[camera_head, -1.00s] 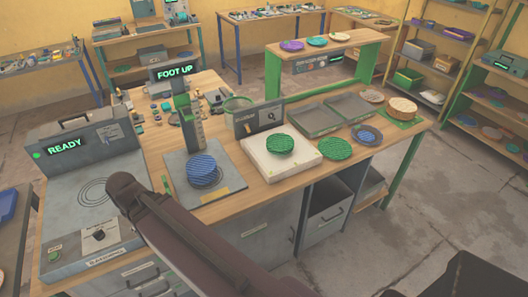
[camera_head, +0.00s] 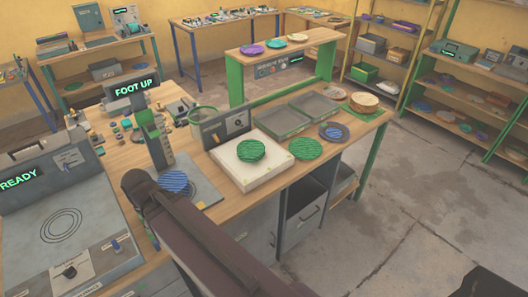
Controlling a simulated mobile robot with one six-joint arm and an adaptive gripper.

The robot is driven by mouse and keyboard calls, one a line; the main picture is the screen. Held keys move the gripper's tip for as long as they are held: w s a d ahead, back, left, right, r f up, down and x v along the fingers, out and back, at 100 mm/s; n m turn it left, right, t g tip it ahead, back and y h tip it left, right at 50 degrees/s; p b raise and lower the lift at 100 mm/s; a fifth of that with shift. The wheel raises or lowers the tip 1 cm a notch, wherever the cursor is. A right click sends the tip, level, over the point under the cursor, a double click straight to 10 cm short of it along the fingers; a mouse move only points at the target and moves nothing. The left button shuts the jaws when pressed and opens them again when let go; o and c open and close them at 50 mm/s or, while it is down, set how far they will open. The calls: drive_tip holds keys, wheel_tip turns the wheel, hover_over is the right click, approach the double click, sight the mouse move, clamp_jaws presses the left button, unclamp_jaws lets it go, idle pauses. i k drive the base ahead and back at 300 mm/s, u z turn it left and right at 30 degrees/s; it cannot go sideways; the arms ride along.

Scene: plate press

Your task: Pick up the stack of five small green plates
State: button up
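One round green ribbed plate or stack (camera_head: 251,151) sits on a white square block (camera_head: 251,178) on the wooden workbench. A second green ribbed plate or stack (camera_head: 306,148) lies on the bench just right of that block, near the front edge. Both look slightly thick, but I cannot count plates in either.
A press column with a "FOOT UP" display (camera_head: 132,88) stands behind the blue stack. Right of the green plates are a grey plate with a blue one (camera_head: 334,132) and a tan stack (camera_head: 365,101). Grey trays (camera_head: 287,122) lie behind.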

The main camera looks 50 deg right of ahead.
sight(249, 150)
drive_tip(key=z, duration=1.25)
drive_tip(key=k, duration=0.95)
drive_tip(key=i, duration=0.7)
